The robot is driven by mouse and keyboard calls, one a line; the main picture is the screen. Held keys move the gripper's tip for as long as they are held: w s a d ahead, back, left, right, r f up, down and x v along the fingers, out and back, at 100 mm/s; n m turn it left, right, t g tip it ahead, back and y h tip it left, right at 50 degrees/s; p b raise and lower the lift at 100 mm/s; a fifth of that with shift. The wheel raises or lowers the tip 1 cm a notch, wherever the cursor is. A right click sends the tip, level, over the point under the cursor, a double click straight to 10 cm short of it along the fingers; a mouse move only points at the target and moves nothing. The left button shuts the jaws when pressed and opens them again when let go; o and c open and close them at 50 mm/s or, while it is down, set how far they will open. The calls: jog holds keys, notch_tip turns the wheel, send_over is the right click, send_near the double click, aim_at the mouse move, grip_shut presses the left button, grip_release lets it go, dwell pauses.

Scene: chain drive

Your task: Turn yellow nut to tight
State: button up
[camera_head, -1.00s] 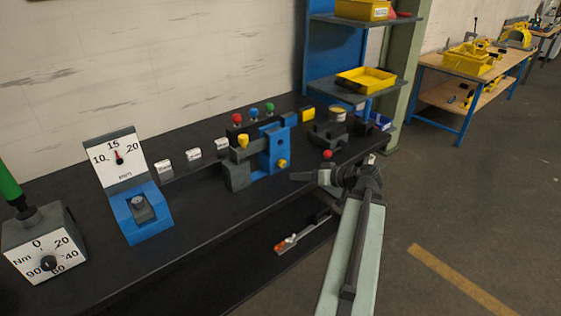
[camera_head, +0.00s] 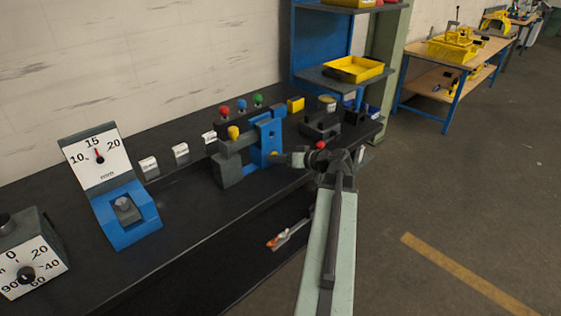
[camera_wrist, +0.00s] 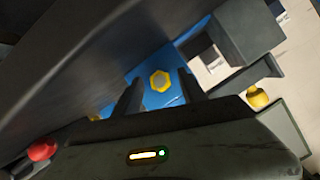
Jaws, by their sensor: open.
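The yellow nut (camera_wrist: 160,81) sits on the face of a blue block (camera_wrist: 147,96) in the wrist view, between the two dark fingers of my gripper (camera_wrist: 160,92). The fingers stand apart with space around the nut; I cannot tell how deep they reach. In the head view my gripper (camera_head: 285,157) is at the front of the blue block (camera_head: 268,140), and only a bit of the nut (camera_head: 273,154) shows at its tip. A yellow knob (camera_head: 233,132) stands on the dark part to the left; it also shows in the wrist view (camera_wrist: 258,98).
A blue gauge stand (camera_head: 127,215) and a dial box marked in numbers (camera_head: 30,262) stand on the dark bench to the left. A red knob (camera_wrist: 42,149) is low left in the wrist view. Floor to the right is open.

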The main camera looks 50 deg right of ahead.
grip_shut()
jog(key=shift+f, duration=0.1)
jog(key=shift+d+f+m+y+b, duration=0.1)
jog(key=shift+m+y+b, duration=0.3)
jog(key=shift+m+b, duration=0.3)
jog(key=shift+m+t+y+b, duration=0.5)
jog(key=shift+m+y+b, duration=0.45)
jog(key=shift+m, duration=0.65)
grip_release()
